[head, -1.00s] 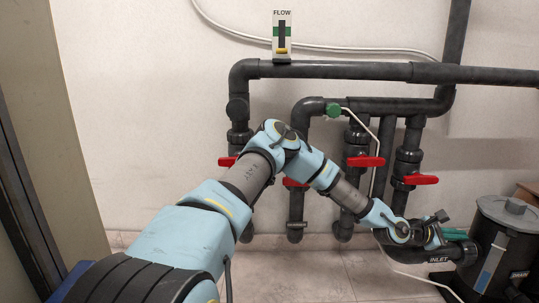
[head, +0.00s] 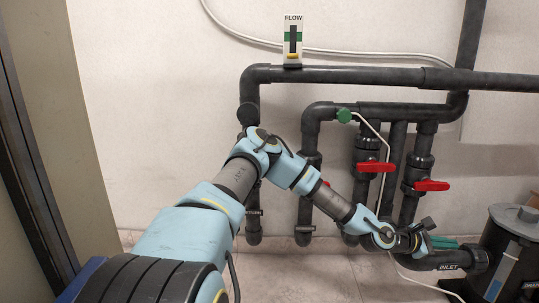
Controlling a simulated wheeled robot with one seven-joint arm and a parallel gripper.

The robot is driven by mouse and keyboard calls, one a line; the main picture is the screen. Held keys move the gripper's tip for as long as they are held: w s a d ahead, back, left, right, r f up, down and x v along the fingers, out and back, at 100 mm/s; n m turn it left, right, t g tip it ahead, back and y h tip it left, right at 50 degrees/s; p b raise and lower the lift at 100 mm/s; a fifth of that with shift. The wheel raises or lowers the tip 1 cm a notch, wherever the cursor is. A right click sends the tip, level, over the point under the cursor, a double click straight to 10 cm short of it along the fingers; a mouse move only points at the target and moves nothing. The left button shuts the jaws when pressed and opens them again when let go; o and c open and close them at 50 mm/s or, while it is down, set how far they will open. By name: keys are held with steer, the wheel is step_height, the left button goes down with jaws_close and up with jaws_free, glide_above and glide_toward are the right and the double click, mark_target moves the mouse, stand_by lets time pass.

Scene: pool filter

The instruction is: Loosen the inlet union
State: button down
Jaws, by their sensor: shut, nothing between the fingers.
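The inlet pipe, labelled INLET (head: 449,267), runs low at the right into the side of the grey filter housing (head: 511,245). A dark collar (head: 479,260) shows where this pipe meets the housing; I take it to be the inlet union. My gripper (head: 444,243) is at the end of my arm, just above the inlet pipe and left of the collar. Its teal fingers point right toward the housing and look closed and empty. They overlap the top of the pipe in the picture; I cannot tell whether they touch it.
A flow gauge (head: 292,42) stands on the top pipe. A thin white tube (head: 386,178) hangs down near my arm. Tiled floor (head: 310,272) lies clear below.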

mark_target(465, 259)
steer(key=shift+a+f+n+b, duration=0.2)
steer(key=shift+f+n+b, duration=0.2)
steer(key=shift+f+n, duration=0.25)
steer(key=shift+s+a+n+g+b, duration=0.1)
steer(key=shift+s+n+g+b, duration=0.1)
steer(key=shift+n+g+b, duration=0.35)
steer(key=shift+s+a+r+n, duration=0.1)
steer(key=shift+s+a+n, duration=0.1)
steer(key=shift+n, duration=0.4)
steer(key=shift+s+d+r+n+g, duration=0.1)
steer(key=shift+s+r+n+g, duration=0.1)
steer(key=shift+n+g, duration=0.15)
steer(key=shift+d+r, duration=0.1)
steer(key=shift+d, duration=0.1)
steer(key=shift+s+d+r+b, duration=0.1)
steer(key=shift+d+b, duration=0.2)
steer(key=shift+d, duration=1.3)
steer(key=shift+s+d+b, duration=0.1)
steer(key=shift+d+b, duration=0.2)
steer(key=shift+d, duration=1.3)
steer(key=shift+w+f, duration=0.15)
steer(key=shift+f, duration=0.25)
